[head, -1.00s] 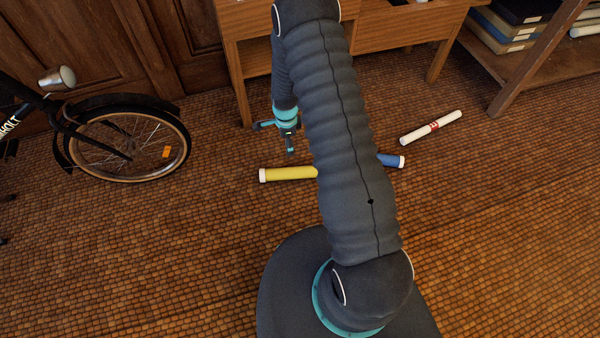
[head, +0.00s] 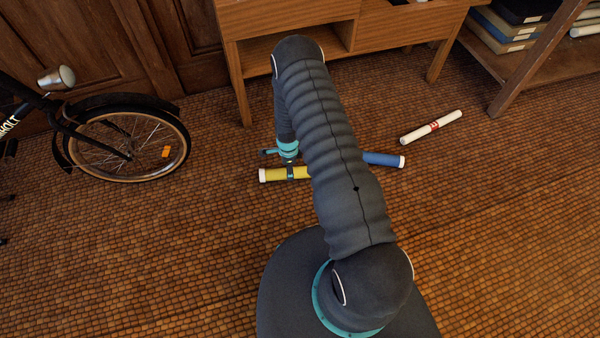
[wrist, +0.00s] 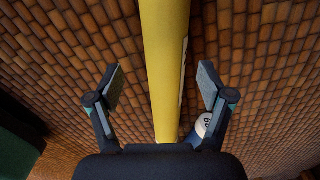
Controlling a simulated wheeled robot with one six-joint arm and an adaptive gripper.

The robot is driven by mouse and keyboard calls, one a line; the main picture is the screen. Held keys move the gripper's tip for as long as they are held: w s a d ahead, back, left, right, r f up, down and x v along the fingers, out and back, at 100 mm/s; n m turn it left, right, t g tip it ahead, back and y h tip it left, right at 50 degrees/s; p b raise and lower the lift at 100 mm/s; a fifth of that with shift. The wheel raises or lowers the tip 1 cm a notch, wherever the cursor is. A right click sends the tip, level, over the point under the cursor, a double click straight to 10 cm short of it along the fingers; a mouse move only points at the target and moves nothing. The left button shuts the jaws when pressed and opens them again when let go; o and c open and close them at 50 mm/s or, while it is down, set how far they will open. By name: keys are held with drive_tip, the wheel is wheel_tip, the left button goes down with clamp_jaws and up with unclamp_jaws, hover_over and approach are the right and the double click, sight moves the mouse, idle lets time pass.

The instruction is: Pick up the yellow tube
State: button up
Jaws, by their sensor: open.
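The yellow tube (head: 273,175) with a white end cap lies on the tiled floor, left of my arm in the head view. Its right part is hidden behind my arm. My gripper (head: 290,172) is down at the tube. In the wrist view the yellow tube (wrist: 166,70) runs lengthwise between the two spread fingers of my gripper (wrist: 160,88). There is a gap on each side, and nothing is held. A round white end with dark marking (wrist: 203,125) shows beside the right finger, partly hidden.
A blue tube (head: 383,159) lies right of my arm, and a white tube with a red band (head: 431,127) lies farther right. A bicycle (head: 128,146) stands at the left. A wooden desk (head: 290,45) stands behind. The floor at front left is clear.

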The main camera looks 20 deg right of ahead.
drive_tip(key=shift+w+f, duration=0.2)
drive_tip(key=shift+f, duration=1.1)
drive_tip(key=shift+w+f, duration=0.2)
drive_tip(key=shift+f, duration=1.05)
drive_tip(key=c, duration=1.4)
drive_tip(key=shift+r, duration=0.1)
